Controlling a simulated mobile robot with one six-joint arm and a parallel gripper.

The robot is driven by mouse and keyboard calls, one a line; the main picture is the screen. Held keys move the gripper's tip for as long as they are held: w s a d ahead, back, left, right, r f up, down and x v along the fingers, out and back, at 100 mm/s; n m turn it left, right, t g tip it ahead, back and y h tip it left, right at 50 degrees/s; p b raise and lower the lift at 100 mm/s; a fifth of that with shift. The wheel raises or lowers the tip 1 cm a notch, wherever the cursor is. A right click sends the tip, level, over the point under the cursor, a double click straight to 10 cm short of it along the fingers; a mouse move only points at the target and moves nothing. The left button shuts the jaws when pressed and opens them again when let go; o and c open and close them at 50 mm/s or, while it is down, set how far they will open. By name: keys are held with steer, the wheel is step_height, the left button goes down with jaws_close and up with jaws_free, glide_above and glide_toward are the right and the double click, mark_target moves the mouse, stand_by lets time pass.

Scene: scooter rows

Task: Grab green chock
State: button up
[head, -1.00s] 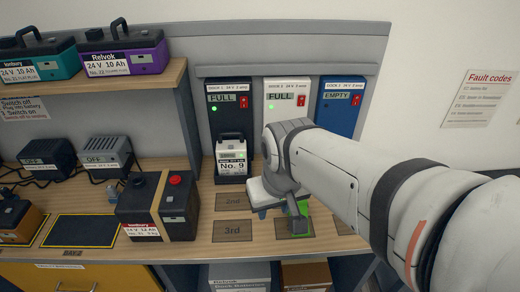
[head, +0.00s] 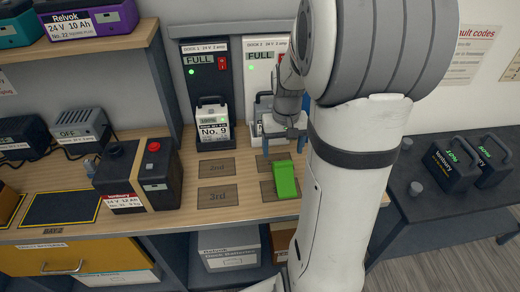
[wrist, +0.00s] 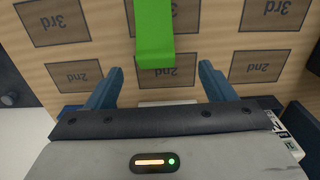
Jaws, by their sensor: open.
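The green chock (head: 286,180) lies on the wooden bench, over one of the marked squares at the right. It also shows in the wrist view (wrist: 154,35), where it reaches in from the top edge, a little ahead of the fingertips. My gripper (head: 279,150) is just behind the chock in the head view, pointing down at the bench. In the wrist view, my gripper (wrist: 160,82) is open and empty, its two blue fingers wide apart. The chock's near end lies between the lines of the fingers, closer to the middle, and touches neither.
Dock 1 with a No. 9 battery (head: 212,127) stands left of my gripper. A black and red battery (head: 150,178) sits further left on the bench. Marked squares (head: 217,195) between are bare. Two black batteries (head: 453,165) stand on a dark table at right.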

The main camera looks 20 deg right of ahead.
mark_target(284, 163)
steer(key=shift+w+d+f, duration=0.15)
steer(key=shift+d+f, duration=0.15)
steer(key=shift+f, duration=0.2)
steer(key=f, duration=0.7)
steer(key=shift+s+f, duration=0.2)
steer(key=shift+c, duration=0.5)
steer(key=c, duration=1.2)
steer(key=shift+r, duration=0.1)
